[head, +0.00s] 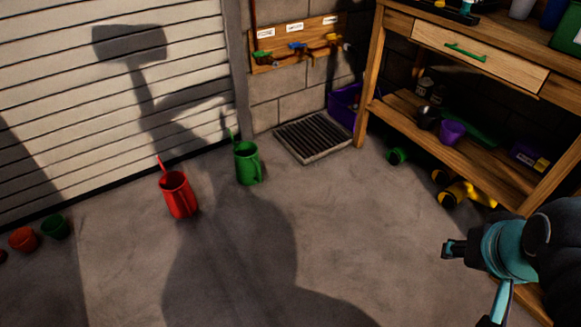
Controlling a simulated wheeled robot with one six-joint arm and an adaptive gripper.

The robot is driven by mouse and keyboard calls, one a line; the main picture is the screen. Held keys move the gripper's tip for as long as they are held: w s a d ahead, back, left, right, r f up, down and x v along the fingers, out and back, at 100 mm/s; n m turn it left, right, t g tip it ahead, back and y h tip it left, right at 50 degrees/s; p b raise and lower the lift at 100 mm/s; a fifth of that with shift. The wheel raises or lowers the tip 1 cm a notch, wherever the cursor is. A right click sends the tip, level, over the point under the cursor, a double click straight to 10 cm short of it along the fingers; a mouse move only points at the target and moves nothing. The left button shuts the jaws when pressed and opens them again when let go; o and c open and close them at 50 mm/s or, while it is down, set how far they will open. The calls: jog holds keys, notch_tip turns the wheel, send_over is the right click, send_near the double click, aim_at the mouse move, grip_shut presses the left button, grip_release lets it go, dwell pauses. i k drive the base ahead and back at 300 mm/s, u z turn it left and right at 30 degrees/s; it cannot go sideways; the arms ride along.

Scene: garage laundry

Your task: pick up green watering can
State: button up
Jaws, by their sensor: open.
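The green watering can (247,163) stands upright on the concrete floor near the corner by the shutter, with its thin spout pointing up at the left. A red watering can (179,195) stands to its left and a little nearer. My gripper (472,280) is at the lower right, well to the right of the green can and nearer to me. Its two fingers are spread apart and nothing is between them.
A wooden workbench (452,150) with a lower shelf stands at the right, close to my arm. A floor grate (313,137) lies behind the green can. Small pots (55,227) sit at the far left. Yellow objects (465,194) lie under the bench. The middle floor is clear.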

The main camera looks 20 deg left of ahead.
aim_at(248, 172)
jog(key=z, duration=0.3)
jog(key=i, duration=2)
jog(key=u, duration=1.7)
jog(key=i, duration=1.05)
jog(key=u, duration=1)
